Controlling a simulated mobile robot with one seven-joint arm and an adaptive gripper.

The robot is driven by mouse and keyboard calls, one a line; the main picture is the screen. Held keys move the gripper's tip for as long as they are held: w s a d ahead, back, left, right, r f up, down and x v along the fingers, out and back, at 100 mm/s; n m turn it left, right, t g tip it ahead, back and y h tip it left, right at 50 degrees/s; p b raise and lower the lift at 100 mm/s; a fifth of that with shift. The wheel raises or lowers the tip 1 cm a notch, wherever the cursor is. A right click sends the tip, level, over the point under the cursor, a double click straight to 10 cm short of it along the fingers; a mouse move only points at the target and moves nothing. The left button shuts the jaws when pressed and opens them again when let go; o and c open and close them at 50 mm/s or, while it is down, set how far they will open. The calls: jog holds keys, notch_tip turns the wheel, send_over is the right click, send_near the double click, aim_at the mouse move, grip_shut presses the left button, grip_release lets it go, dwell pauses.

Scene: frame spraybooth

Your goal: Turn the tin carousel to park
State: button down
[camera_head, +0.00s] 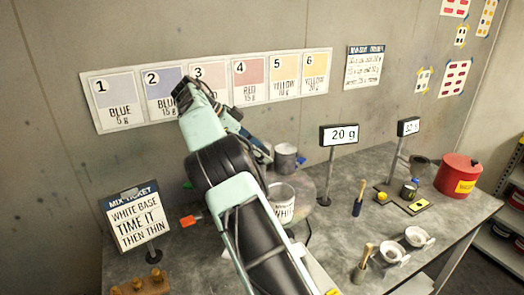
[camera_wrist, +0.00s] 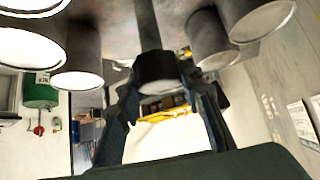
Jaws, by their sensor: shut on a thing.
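The tin carousel shows in the head view as a round grey plate (camera_head: 318,182), partly hidden behind my arm. A grey tin (camera_head: 285,158) and a white-labelled tin (camera_head: 281,195) stand at it. In the wrist view, the carousel plate (camera_wrist: 118,22) is at the top, with several grey tins (camera_wrist: 78,62) on both sides. A dark round knob or post (camera_wrist: 155,68) is between the fingers of my gripper (camera_wrist: 160,115), which is shut on it.
A mix ticket sign (camera_head: 137,216) stands at left, near an orange-handled tool (camera_head: 190,220). Right of the carousel are a 20 g display (camera_head: 339,135), a brush (camera_head: 360,198), white cups (camera_head: 418,237) and a red pot (camera_head: 459,175). Numbered colour cards (camera_head: 208,82) hang on the wall.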

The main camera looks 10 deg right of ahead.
jog(key=shift+f, duration=0.1)
jog(key=c, duration=1.3)
grip_release()
jog(key=shift+f+n+b, duration=0.15)
jog(key=shift+n+b, duration=0.15)
jog(key=shift+b, duration=0.5)
